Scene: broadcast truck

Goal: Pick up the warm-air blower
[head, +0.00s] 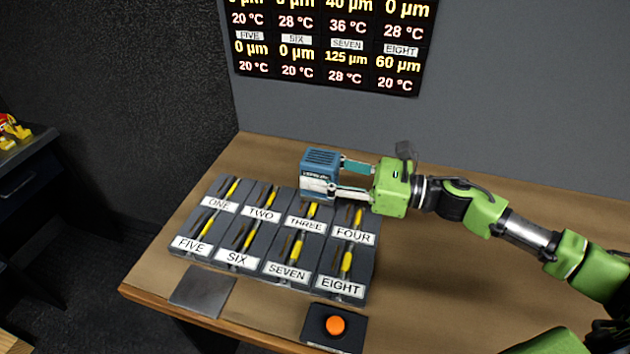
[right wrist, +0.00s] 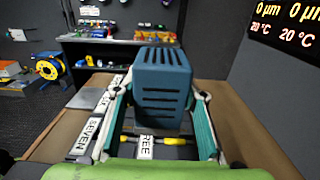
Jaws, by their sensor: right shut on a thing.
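The warm-air blower (head: 320,172) is a blue box with dark slots and a pale lower part, in the head view above the THREE and TWO stations. My right gripper (head: 345,178) comes in from the right and is shut on it, one finger on each side. In the right wrist view the blower (right wrist: 162,85) fills the middle, between the two teal fingers of the gripper (right wrist: 162,110). It looks held above the stations, but the exact gap beneath it cannot be told. My left gripper is not in view.
Numbered dark stations (head: 285,235) with yellow-handled tools stand in two rows on the wooden table (head: 450,270). A box with an orange button (head: 335,325) and a grey plate (head: 203,291) lie at the front. A display (head: 330,45) hangs on the wall. The table's right part is clear.

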